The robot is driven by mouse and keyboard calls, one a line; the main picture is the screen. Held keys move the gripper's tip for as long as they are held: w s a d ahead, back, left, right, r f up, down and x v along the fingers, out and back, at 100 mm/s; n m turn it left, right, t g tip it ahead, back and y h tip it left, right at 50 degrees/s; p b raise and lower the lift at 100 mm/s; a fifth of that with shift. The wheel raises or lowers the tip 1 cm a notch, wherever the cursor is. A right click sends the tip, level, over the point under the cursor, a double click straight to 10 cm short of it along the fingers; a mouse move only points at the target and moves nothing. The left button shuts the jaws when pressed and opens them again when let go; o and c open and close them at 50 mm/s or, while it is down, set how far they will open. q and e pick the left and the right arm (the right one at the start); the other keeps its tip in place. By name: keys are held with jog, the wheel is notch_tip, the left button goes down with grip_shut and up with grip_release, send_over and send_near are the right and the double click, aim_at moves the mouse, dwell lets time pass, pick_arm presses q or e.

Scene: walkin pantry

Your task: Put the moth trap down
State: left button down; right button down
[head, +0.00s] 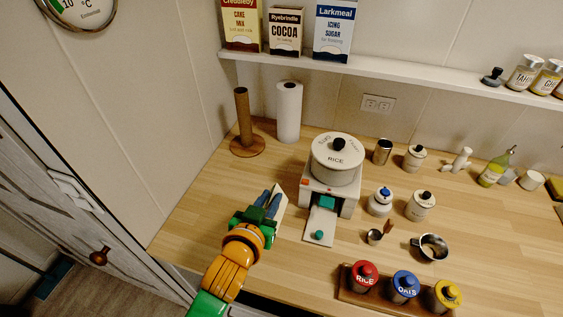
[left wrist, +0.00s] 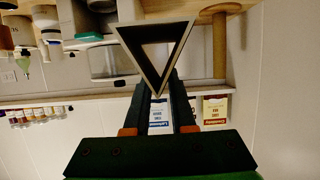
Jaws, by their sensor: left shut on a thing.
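The moth trap is a pale, hollow triangular prism (head: 279,203), open at its end, with a dark inside. My left gripper (head: 269,200) is shut on it, low over the left part of the wooden counter, beside the white dispenser. In the left wrist view the trap (left wrist: 134,48) shows its triangular open end, one corner pointing down between the two dark fingers (left wrist: 160,108). Whether the trap touches the counter cannot be told. My right gripper is in neither view.
A white dispenser with a rice pot (head: 337,160) stands just right of the trap. A wooden post holder (head: 244,128) and a paper roll (head: 289,112) stand behind. Jars in a wooden rack (head: 350,293) are at front right. Bare counter (head: 195,195) lies left of my gripper.

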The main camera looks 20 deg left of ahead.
pick_arm(q)
jog(key=shift+m+h, duration=0.5)
jog(key=f, duration=0.1)
jog(key=s+a+f+b, duration=0.1)
jog(key=f, duration=0.1)
jog(key=a+f, duration=0.1)
jog(key=shift+s+a+f+b, duration=0.1)
jog(key=shift+s+f+b, duration=0.05)
jog(key=shift+f+b, duration=0.2)
jog(key=s+a+r+m+g+h+b, duration=0.1)
jog(key=s+r+m+g+h+b, duration=0.3)
jog(key=s+m+h, duration=0.5)
jog(key=shift+s+r+m+g+h+b, duration=0.15)
jog(key=shift+r+m+g+h+b, duration=0.3)
jog(key=shift+r+g, duration=0.5)
jog(key=shift+f+n, duration=0.1)
jog(key=shift+n, duration=0.15)
